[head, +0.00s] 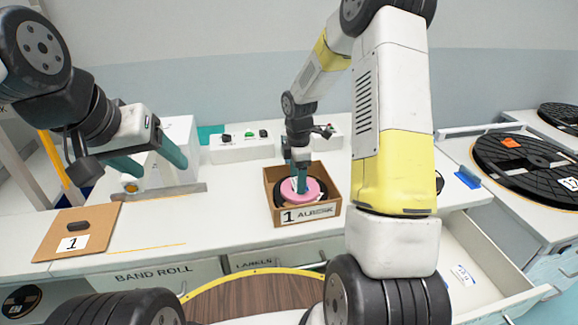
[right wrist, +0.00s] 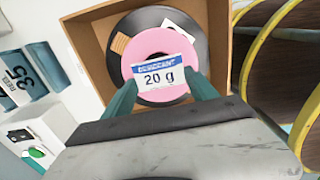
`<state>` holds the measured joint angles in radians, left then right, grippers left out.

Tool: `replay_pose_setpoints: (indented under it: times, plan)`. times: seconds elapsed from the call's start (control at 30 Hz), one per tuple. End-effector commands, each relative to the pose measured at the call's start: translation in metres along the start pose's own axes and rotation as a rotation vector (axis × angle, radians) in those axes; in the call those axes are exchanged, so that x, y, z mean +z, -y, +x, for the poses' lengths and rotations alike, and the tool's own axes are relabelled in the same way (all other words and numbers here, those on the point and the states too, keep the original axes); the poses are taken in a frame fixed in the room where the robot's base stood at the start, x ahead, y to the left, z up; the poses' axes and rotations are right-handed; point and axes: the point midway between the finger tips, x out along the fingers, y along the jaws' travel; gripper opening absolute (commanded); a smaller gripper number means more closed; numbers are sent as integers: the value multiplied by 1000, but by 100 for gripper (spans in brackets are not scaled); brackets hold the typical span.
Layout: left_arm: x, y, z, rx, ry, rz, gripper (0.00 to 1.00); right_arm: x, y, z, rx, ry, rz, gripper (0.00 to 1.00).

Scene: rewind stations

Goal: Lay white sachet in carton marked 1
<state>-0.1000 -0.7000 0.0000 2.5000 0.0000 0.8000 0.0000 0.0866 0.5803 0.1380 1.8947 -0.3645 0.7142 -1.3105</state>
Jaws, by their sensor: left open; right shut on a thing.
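The white sachet (right wrist: 162,72), printed "20 g" with a blue band, is between the teal fingers of my right gripper (right wrist: 162,88). In the right wrist view it shows in front of a pink-centred black reel (right wrist: 135,85). That reel lies inside the open brown carton marked 1 (head: 318,212). In the head view my right gripper (head: 301,184) points down into this carton; the sachet is mostly hidden there. I cannot tell whether the sachet touches the reel. My left gripper (head: 150,160) is open and empty, left of the carton, before a white machine.
A brown board marked 1 (head: 100,222) with a dark object (head: 78,226) lies at the left. A white control box (head: 240,150) stands behind the carton. An open drawer (head: 480,235) holds a white, blue-printed item (head: 463,274). Large black reels (head: 525,165) lie at the right.

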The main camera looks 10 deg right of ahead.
Motion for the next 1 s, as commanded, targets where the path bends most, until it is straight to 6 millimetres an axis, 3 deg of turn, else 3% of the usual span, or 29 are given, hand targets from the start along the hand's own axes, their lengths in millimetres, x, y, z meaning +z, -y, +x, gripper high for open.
replay_pose_setpoints:
  times: [0.27, 0.3, 0.4, 0.77, 1.0]
  plan:
    - [0, 0, 0, 0, 0, 0, 65, 0, 1, 7, -2, 0, -1, 29]
    - [0, 0, 0, 0, 0, 0, 65, 0, 0, 8, -2, 0, -1, 69]
    - [0, 0, 0, 0, 0, 0, 65, 0, 0, 7, -1, 0, -1, 89]
    - [0, 0, 0, 0, 0, 0, 65, 0, 0, 4, 0, 0, 0, 89]
    - [0, 0, 0, 0, 0, 0, 65, 1, -1, -32, 5, 0, 0, 89]
